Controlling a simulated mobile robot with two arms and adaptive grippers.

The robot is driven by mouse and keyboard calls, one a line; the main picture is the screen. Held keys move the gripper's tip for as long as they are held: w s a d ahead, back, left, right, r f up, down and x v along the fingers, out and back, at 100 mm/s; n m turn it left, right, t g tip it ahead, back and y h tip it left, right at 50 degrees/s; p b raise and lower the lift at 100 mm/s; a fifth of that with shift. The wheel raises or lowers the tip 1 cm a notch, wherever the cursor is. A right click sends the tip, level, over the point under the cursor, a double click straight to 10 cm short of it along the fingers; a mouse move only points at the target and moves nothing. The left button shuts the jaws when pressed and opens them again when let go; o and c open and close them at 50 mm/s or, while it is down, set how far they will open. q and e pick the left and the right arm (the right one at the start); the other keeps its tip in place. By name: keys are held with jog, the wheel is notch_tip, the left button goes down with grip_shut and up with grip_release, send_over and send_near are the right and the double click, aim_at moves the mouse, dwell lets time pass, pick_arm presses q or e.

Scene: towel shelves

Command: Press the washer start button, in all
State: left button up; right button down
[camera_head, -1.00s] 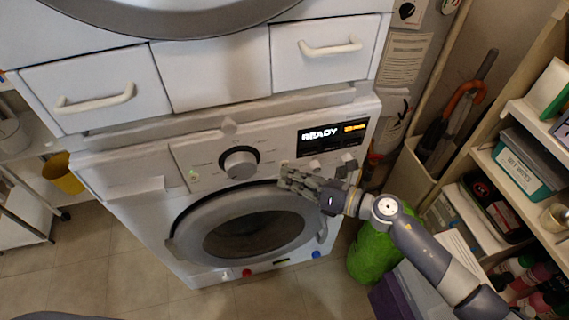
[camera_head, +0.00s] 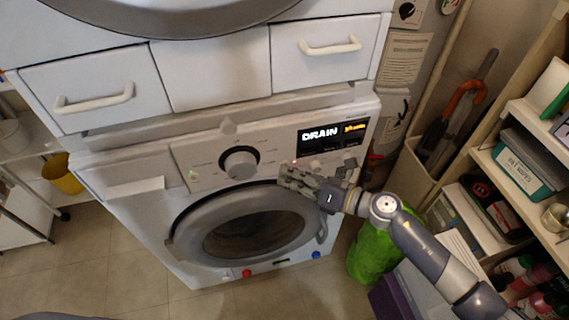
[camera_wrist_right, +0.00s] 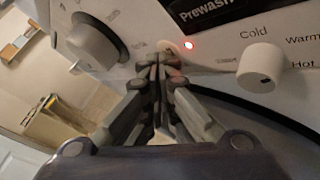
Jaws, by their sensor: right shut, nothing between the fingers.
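The white washer (camera_head: 150,215) stands in front of me with its round door shut. Its display (camera_head: 333,135) reads "DRAIN" with small yellow text beside it. A small red light (camera_wrist_right: 189,45) glows on the panel, right beside a round button (camera_wrist_right: 170,47) that the fingertips partly cover. My right gripper (camera_head: 284,177) is shut and empty, its fingertips at the panel just below that button; I cannot tell whether they touch it. The same gripper fills the middle of the right wrist view (camera_wrist_right: 158,65). My left gripper is not in view.
A large dial (camera_head: 240,163) sits left of the gripper, and a small knob (camera_wrist_right: 260,68) sits to its right. A green bag (camera_head: 372,252) stands on the floor at the washer's right. Shelves (camera_head: 492,160) fill the right side. Drawers (camera_head: 95,90) are above.

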jog(key=shift+s+d, duration=0.25)
jog(key=shift+s, duration=0.4)
jog(key=shift+s, duration=0.1)
jog(key=shift+s+d+p, duration=0.15)
jog(key=shift+s+d, duration=0.1)
jog(key=shift+s, duration=0.5)
jog(key=shift+s+d+p, duration=0.15)
jog(key=shift+s+d, duration=0.15)
jog(key=shift+s, duration=0.5)
jog(key=shift+s+d+p, duration=0.15)
jog(key=shift+s+d, duration=0.1)
jog(key=shift+s, duration=0.5)
